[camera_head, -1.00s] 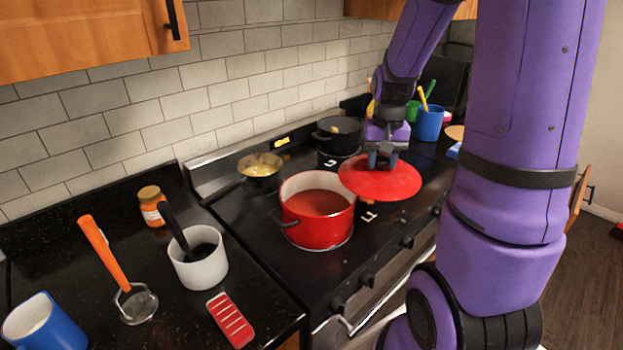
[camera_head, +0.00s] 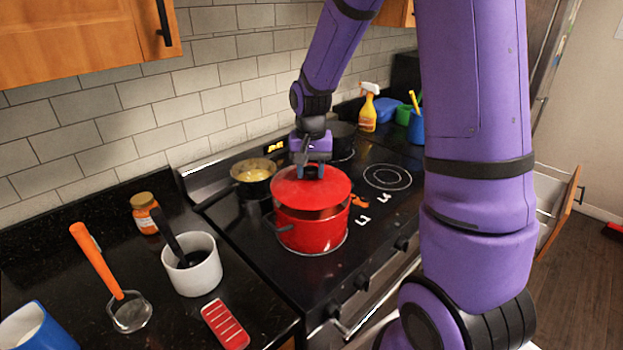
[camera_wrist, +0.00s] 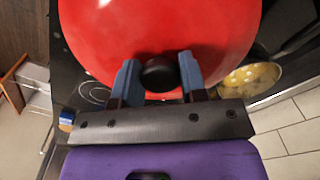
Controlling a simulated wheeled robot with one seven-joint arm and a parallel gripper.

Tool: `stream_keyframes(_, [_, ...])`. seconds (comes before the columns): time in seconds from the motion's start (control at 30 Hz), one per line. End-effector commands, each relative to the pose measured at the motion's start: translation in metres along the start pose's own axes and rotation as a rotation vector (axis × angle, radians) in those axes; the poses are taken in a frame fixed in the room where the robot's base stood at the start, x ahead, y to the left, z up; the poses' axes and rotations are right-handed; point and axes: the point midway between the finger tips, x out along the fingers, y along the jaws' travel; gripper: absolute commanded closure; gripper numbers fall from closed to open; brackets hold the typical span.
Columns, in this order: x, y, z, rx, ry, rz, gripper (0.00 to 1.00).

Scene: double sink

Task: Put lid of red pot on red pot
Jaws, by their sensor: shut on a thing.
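The red lid (camera_head: 298,188) is over the red pot (camera_head: 312,230) on the stove. A band of the pot's inside shows under the lid's front edge, so the lid looks raised or slightly tilted there. I cannot tell whether its back edge touches the rim. My gripper (camera_head: 311,172) is above the lid, shut on its black knob. In the wrist view the knob (camera_wrist: 160,75) sits between the blue fingers, and the red lid (camera_wrist: 160,30) fills the upper middle. The pot is hidden by the lid in the wrist view.
A pan with yellow food (camera_head: 254,173) stands close behind-left of the pot. A dark pot (camera_head: 343,136) is behind my gripper. The right burner (camera_head: 388,177) is clear.

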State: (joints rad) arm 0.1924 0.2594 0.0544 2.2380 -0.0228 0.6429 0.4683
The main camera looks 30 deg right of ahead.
Motion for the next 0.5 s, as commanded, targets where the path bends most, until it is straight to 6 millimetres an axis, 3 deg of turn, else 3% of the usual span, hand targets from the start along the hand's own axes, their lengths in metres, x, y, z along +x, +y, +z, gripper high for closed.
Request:
stream_keyframes(0.17, [0.026,0.002,0.001,0.002,-0.004,0.002,0.93])
stream_keyframes(0.5, [0.029,0.002,0.000,0.002,-0.003,0.002,0.93])
